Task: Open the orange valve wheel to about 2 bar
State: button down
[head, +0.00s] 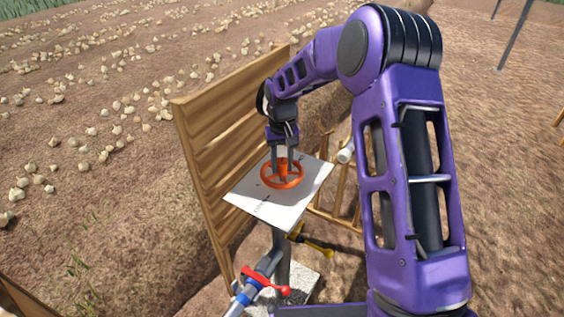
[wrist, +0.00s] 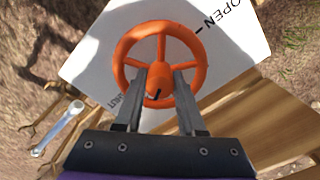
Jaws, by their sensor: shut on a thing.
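The orange valve wheel (head: 266,179) lies flat above a white plate (head: 312,178) on a grey post. In the wrist view the wheel (wrist: 162,28) shows its rim, spokes and a central hub with a dark mark. "OPEN" is printed on the plate at the upper right and a partly hidden word at the lower left. My gripper (head: 284,166) points down over the wheel's middle. In the wrist view its two fingers (wrist: 159,88) stand on either side of the hub, shut on it. No pressure gauge reading can be made out.
A wooden board (head: 215,170) stands close to the left of the plate. Below are a red-handled valve (head: 266,281) on a blue-and-grey pipe and a yellow handle (head: 318,246). A wooden frame (head: 335,215) stands behind on the right. Onions lie scattered over the field.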

aim_at(282, 161)
jog(key=shift+n, duration=1.5)
jog(key=c, duration=0.5)
grip_release()
notch_tip(282, 161, up, 18)
jog(key=p, duration=0.1)
jog(key=shift+f, duration=0.25)
jog(key=shift+w, duration=0.1)
